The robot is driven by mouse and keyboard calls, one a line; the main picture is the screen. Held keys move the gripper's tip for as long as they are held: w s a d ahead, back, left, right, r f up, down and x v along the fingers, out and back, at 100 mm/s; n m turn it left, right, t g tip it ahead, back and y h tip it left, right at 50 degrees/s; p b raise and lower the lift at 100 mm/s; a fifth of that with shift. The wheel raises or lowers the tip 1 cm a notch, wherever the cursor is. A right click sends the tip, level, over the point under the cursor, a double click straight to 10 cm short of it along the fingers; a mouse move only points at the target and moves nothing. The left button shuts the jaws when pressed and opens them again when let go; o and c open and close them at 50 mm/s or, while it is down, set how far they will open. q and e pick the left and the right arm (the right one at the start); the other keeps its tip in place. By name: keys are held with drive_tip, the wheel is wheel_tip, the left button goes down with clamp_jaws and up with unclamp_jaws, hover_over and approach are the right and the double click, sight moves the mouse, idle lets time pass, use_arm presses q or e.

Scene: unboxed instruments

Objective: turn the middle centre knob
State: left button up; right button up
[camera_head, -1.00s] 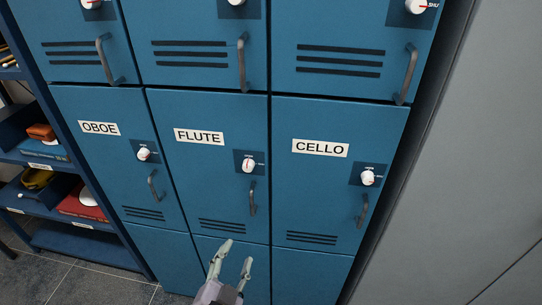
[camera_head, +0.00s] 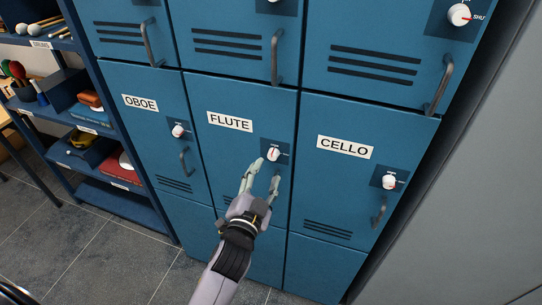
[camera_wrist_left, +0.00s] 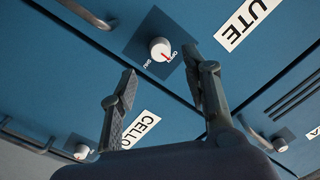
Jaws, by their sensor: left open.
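The middle centre knob (camera_head: 273,154) is a white dial with a red mark on a dark square plate, on the blue FLUTE locker door (camera_head: 232,150). It also shows in the left wrist view (camera_wrist_left: 160,49), with small lettering on two sides of it. The red mark lies toward the lettering on the right there. My left gripper (camera_head: 264,175) is open and empty, its fingertips just below the knob in the head view. In the left wrist view the knob shows beyond and between the spread fingertips (camera_wrist_left: 160,65), apart from them. My right gripper is not in view.
A door handle (camera_head: 276,189) sits just below the knob, beside the fingers. The OBOE knob (camera_head: 178,131) and CELLO knob (camera_head: 389,181) are on neighbouring doors. Shelves with instruments (camera_head: 90,125) stand at the left. A grey panel (camera_head: 460,200) is at the right.

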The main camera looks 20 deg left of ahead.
sight(273, 158)
use_arm(q)
drive_tip(key=w+p, duration=0.1)
drive_tip(key=w, duration=0.5)
drive_tip(key=shift+a, duration=0.1)
drive_tip(key=shift+c, duration=0.3)
drive_tip(key=shift+s, duration=0.1)
clamp_jaws()
